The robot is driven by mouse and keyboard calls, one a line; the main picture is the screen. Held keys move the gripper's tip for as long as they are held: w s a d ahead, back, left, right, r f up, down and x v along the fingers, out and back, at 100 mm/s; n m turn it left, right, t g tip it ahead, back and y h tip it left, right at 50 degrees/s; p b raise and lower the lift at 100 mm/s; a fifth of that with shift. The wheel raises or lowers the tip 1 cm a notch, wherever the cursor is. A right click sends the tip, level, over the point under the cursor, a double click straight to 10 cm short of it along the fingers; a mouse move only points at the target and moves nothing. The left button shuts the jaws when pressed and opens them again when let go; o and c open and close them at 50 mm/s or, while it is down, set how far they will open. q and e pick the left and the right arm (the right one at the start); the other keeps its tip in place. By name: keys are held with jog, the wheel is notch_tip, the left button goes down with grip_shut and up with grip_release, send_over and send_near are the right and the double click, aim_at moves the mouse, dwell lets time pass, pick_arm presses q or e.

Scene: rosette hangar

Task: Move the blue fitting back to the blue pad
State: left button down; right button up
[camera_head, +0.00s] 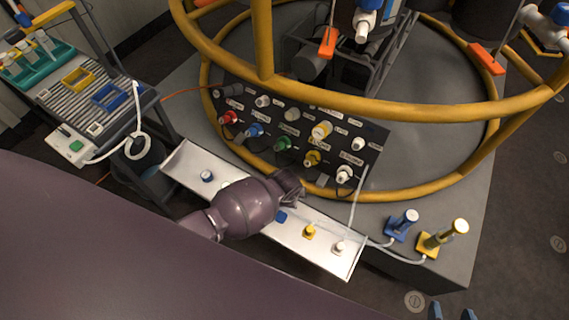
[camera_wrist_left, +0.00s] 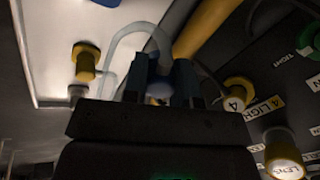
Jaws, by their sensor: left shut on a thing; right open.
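My left gripper (camera_wrist_left: 161,80) is shut on a small blue piece (camera_wrist_left: 159,91), which I take to be the blue fitting; only its rounded end shows between the fingers. In the head view my purple left wrist hides this gripper and the fitting, above the edge between tray and panel. The blue pad (camera_head: 281,217) shows as a blue patch on the pale tray (camera_head: 345,269), just right of my left wrist. A dark blue patch (camera_wrist_left: 107,2) at the top edge of the left wrist view seems to be the same pad. My right gripper (camera_head: 452,313) is open at the bottom edge.
A yellow fitting (camera_head: 310,232) and a white one (camera_head: 339,247) stand on the tray. A labelled black panel (camera_head: 372,135) with several coloured connectors lies behind it, under a yellow ring rail (camera_head: 420,189). A clear hose (camera_wrist_left: 130,33) loops close to my left fingers.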

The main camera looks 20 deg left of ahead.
aim_at(281, 216)
pick_arm(q)
jog(key=shift+n+g, duration=0.3)
jog(key=shift+g, duration=0.6)
jog(key=s, duration=0.1)
jog(key=s+a, duration=0.1)
jog(key=s+f, duration=0.1)
jog(key=shift+s+a, duration=0.25)
jog(key=shift+s, duration=0.1)
jog(key=shift+s+a+g, duration=0.2)
jog(key=shift+s+g, duration=0.1)
jog(key=shift+g, duration=0.4)
jog(key=shift+f, duration=2.9)
jog(key=shift+f, duration=0.45)
jog(key=c, duration=0.8)
grip_release()
